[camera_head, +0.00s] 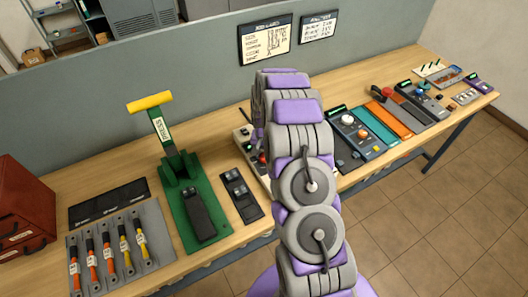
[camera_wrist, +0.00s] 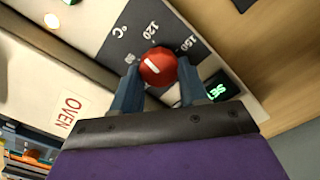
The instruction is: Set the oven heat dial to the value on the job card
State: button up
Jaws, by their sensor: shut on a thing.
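The red heat dial (camera_wrist: 160,70) with a white pointer line shows in the wrist view on a dark grey scale plate (camera_wrist: 112,45). The scale has °C, 120 and 150 marks, and a smaller mark at the left. I cannot tell the exact value the pointer marks. My gripper (camera_wrist: 158,84) is shut on the dial, one blue-grey finger on each side. A green-lit display (camera_wrist: 217,88) reading "SET" is at the right. An OVEN label (camera_wrist: 68,110) is on the pale housing. In the head view, a job card (camera_head: 264,39) hangs on the partition; its text is too small to read.
A second card (camera_head: 318,27) hangs beside the first. On the bench (camera_head: 120,195), a green press (camera_head: 183,205) with a yellow handle stands left of my arm. Several coloured panels (camera_head: 372,127) lie to the right. My arm hides much of the oven area in the head view.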

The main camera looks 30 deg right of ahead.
jog(key=m+p, duration=0.1)
jog(key=m, duration=0.3)
jog(key=shift+d+r+m, duration=0.1)
jog(key=shift+m, duration=0.3)
dwell(0.4)
jog(key=o, duration=1.1)
jog(key=shift+c, duration=0.2)
notch_tip(320, 180, up, 17)
jog(key=shift+p, duration=0.4)
